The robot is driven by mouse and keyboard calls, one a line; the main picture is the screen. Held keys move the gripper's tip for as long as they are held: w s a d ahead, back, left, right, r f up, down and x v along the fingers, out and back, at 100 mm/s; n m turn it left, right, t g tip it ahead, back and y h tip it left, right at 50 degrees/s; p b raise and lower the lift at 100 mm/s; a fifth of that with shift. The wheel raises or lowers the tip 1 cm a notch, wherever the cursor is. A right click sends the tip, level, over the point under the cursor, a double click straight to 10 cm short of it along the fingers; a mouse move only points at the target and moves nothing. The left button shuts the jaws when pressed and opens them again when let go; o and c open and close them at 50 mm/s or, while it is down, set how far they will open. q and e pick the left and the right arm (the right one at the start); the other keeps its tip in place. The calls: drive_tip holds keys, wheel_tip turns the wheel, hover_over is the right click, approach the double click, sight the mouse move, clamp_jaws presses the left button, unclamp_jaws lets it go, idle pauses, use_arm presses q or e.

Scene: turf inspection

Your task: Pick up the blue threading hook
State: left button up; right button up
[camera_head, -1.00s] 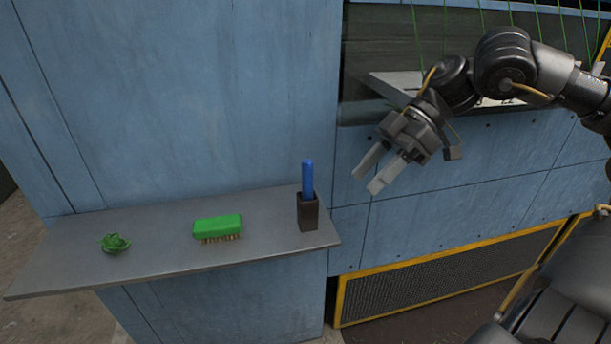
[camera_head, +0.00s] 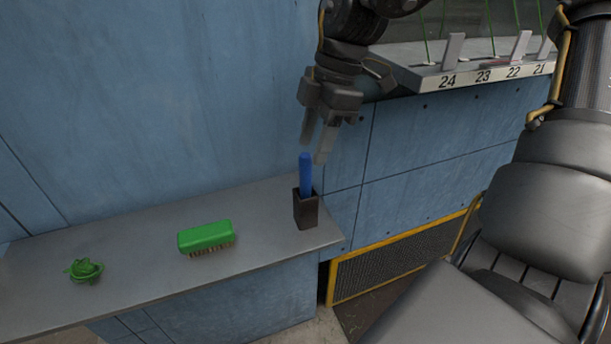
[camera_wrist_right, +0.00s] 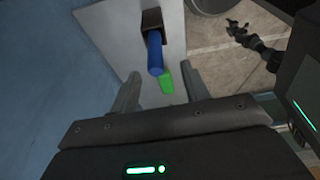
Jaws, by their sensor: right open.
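The blue threading hook (camera_head: 305,174) stands upright in a dark square holder (camera_head: 306,210) near the right end of the grey shelf. Only its blue handle shows; its lower part is hidden in the holder. My right gripper (camera_head: 314,151) is open, pointing down, just above the handle's top. In the right wrist view, the blue handle (camera_wrist_right: 155,54) lies between and beyond the two spread fingers, with the dark holder (camera_wrist_right: 152,19) behind it. The fingers do not appear to touch it. My left gripper is not in the head view.
The grey shelf (camera_head: 140,250) holds a green brush (camera_head: 206,236) and a green tangle of string (camera_head: 84,270) to the left. A blue wall (camera_head: 170,100) stands behind. A numbered ledge (camera_head: 480,75) with upright tabs is at upper right.

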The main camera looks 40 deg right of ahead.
drive_tip(key=shift+w+f, duration=0.35)
drive_tip(key=shift+f, duration=0.2)
drive_tip(key=shift+w+f, duration=0.3)
drive_tip(key=shift+f, duration=0.2)
drive_tip(key=shift+s+a, duration=0.1)
drive_tip(key=shift+s+a+f+p, duration=0.2)
drive_tip(key=shift+s+f+p, duration=0.05)
drive_tip(key=shift+f+p, duration=0.05)
drive_tip(key=p, duration=0.1)
hover_over(303, 197)
drive_tip(key=f, duration=0.4)
drive_tip(key=shift+w+d+f, duration=0.2)
drive_tip(key=shift+w+d, duration=0.15)
drive_tip(key=shift+w, duration=0.05)
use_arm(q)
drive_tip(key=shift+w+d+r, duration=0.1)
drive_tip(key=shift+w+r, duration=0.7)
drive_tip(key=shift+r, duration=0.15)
use_arm(e)
drive_tip(key=shift+s+a, duration=0.1)
drive_tip(key=shift+s, duration=0.05)
clamp_jaws()
wheel_tip(303, 197, up, 10)
drive_tip(key=shift+r+b, duration=0.1)
drive_tip(key=shift+b, duration=0.7)
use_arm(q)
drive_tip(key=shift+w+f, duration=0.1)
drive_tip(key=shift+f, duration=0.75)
